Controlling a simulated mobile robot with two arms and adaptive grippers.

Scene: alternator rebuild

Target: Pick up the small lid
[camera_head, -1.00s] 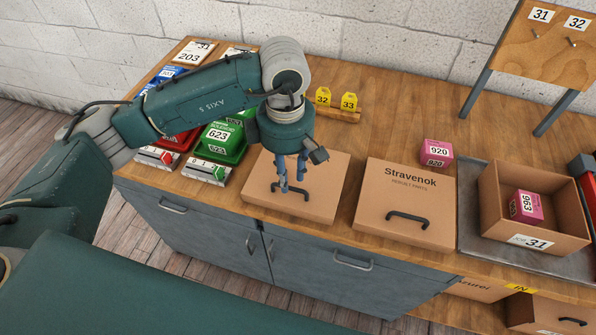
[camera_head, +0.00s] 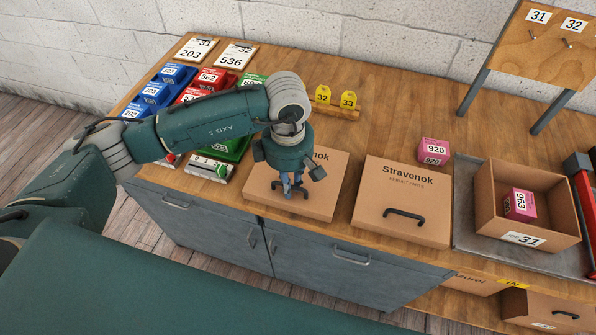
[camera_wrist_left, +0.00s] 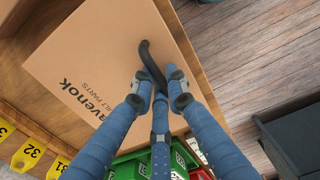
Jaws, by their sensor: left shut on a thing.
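A cardboard lid (camera_head: 325,191) printed "Stravenok", with a black handle, lies flat at the front of the bench, partly hidden by my left arm. My left gripper (camera_head: 290,190) points down over it, its blue fingers shut on the handle. The left wrist view shows the lid (camera_wrist_left: 98,48) and the black handle (camera_wrist_left: 149,58) between the fingertips of the left gripper (camera_wrist_left: 160,84). A second, similar lid (camera_head: 430,215) with its own handle (camera_head: 405,215) lies to the right, apart from the first. My right gripper is not in view.
Green (camera_head: 232,148), red and blue (camera_head: 140,110) bins stand at the left. Yellow numbered tags (camera_head: 348,100) stand on a wooden strip behind the lid. An open box (camera_head: 565,243) holding a pink box (camera_head: 521,205) is at the right; another pink box (camera_head: 433,151) stands nearby.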

